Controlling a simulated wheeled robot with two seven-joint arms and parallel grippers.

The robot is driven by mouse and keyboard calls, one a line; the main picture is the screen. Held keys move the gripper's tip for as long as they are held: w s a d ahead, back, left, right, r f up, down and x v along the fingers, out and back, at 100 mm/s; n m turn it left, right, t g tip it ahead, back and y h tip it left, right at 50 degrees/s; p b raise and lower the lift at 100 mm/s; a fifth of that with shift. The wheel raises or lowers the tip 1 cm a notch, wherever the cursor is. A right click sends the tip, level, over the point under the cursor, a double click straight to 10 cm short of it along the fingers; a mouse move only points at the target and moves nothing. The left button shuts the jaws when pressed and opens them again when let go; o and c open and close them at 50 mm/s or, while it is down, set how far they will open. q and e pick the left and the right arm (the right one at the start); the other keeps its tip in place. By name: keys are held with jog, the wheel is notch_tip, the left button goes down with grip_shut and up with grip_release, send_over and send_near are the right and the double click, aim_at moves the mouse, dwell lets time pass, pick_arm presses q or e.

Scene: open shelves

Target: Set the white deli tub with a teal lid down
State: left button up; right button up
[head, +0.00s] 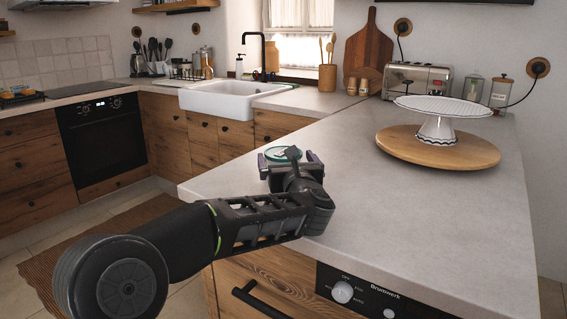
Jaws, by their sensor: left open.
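The white deli tub with a teal lid (276,153) shows its lid at the near left part of the grey counter (370,215). Its body is mostly hidden behind my left gripper. My left gripper (289,161) is open, with one dark finger to the left of the tub and one to the right. The tub appears to stand upright on the counter; its base is hidden, and I cannot tell whether a finger touches it. My right gripper is not in view.
A cake stand (438,130) sits on a round wooden board (400,143) at the right. A toaster (418,80), jars and a cutting board (368,50) stand at the back. The counter's middle is clear. Its left edge is near the tub.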

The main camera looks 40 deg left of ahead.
aim_at(280, 146)
pick_arm(q)
jog(key=x, duration=0.4)
dwell(0.5)
jog(key=shift+r, duration=0.1)
jog(key=c, duration=1.6)
notch_tip(280, 146, up, 10)
jog(key=p, duration=0.2)
jog(key=shift+p, duration=0.4)
